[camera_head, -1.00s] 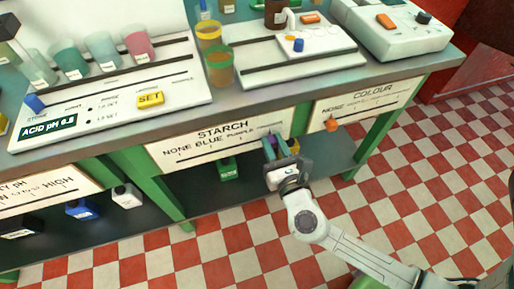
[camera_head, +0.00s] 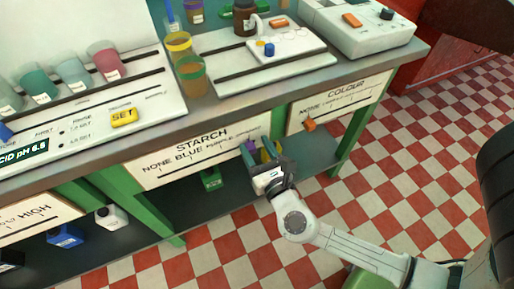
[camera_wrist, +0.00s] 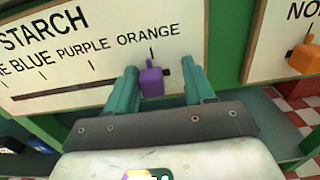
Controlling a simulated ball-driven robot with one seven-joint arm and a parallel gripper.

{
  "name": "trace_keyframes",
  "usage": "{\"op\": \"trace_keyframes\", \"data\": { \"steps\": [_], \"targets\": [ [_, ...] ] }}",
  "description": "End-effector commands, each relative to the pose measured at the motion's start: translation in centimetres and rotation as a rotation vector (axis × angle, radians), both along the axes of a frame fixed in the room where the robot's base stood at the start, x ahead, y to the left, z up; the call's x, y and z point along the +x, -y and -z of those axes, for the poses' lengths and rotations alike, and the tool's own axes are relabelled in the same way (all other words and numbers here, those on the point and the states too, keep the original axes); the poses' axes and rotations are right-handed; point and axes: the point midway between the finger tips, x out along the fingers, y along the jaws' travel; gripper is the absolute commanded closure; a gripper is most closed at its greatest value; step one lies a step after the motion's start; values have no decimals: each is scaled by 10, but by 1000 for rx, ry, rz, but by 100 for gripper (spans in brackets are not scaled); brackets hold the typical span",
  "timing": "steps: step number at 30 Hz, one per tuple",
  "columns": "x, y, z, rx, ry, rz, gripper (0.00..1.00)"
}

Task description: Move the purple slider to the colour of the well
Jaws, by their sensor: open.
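The purple slider (camera_wrist: 151,82) sits at the right end of the slot on the STARCH panel (camera_wrist: 60,78), below the word ORANGE. My gripper (camera_wrist: 161,82) is open, its two teal fingers on either side of the slider with gaps visible. In the head view my gripper (camera_head: 262,153) is at the right end of the STARCH panel (camera_head: 190,155) and mostly covers the slider. A white well tile (camera_head: 292,46) stands on the bench above.
An orange slider (camera_head: 310,125) is on the COLOUR panel (camera_head: 350,92) to the right. A green block (camera_head: 211,179) hangs below the STARCH panel. The checked floor at right is clear.

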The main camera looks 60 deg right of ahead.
Motion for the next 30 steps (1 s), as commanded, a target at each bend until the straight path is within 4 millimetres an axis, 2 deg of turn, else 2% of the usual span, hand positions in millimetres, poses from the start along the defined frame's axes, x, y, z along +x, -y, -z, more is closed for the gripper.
{"op": "trace_keyframes", "data": {
  "steps": [5,12,18,24,30],
  "targets": [
    [-17,-10,0,0,-1,-1,47],
    [-58,-35,1,-1,-6,-2,47],
    [-82,-50,1,-1,-4,-1,47],
    [-92,-56,0,0,-1,-1,47],
    [-92,-56,0,0,-1,-1,47]
  ]
}}
